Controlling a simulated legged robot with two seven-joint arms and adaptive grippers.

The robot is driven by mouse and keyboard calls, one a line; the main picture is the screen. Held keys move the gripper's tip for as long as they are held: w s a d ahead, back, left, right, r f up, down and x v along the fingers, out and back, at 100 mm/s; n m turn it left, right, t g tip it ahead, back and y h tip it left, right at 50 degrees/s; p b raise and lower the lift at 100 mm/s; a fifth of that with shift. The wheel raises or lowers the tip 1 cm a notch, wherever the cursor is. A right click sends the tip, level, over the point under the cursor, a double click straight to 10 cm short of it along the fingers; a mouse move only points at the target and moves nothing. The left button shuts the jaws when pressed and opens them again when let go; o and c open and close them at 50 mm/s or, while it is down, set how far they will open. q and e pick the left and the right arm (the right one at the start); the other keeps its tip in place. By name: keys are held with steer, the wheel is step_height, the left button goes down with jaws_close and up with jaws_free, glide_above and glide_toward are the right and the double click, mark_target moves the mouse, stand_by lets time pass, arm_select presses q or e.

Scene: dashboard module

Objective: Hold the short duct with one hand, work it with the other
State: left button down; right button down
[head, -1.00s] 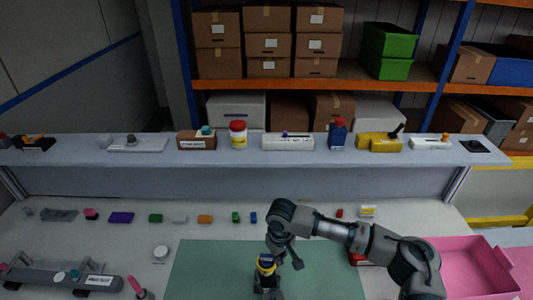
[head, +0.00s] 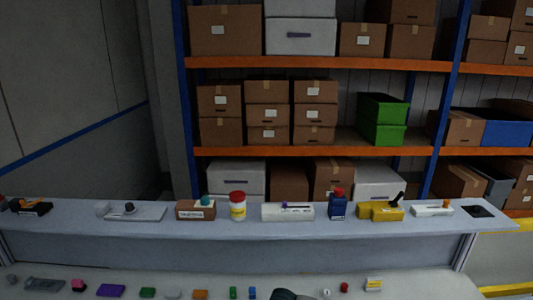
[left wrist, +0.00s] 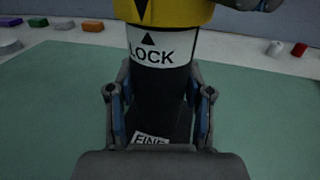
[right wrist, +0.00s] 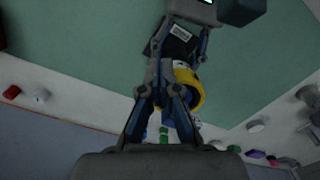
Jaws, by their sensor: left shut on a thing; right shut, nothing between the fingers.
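The short duct (left wrist: 160,85) is a black cylinder with a white LOCK label, an upward arrow and a yellow collar (left wrist: 165,10) at its far end. A label lower down is partly hidden. My left gripper (left wrist: 160,98) is shut on the black body, one finger on each side. In the right wrist view the duct (right wrist: 180,42) sits between the left fingers, its yellow collar (right wrist: 188,90) partly hidden behind my right gripper (right wrist: 167,74). The right gripper is shut and empty, close to the collar; whether it touches cannot be told.
A green mat (left wrist: 50,100) lies under the duct. Small coloured blocks (left wrist: 90,25) line the bench behind it. A raised ledge (head: 300,237) holds several devices, with shelves of boxes (head: 268,115) beyond.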

arm_select(q)
steer(key=shift+d, duration=0.1)
arm_select(e)
steer(key=shift+s+a, duration=0.1)
steer(key=shift+a, duration=0.05)
steer(key=shift+s+a, duration=0.4)
steer(key=shift+a, duration=0.3)
steer(key=shift+s+a, duration=0.35)
steer(key=shift+a, duration=0.5)
steer(key=shift+s, duration=0.1)
stand_by(0.4)
step_height(320, 180, up, 6)
steer(key=shift+s, duration=0.35)
steer(key=shift+d, duration=0.2)
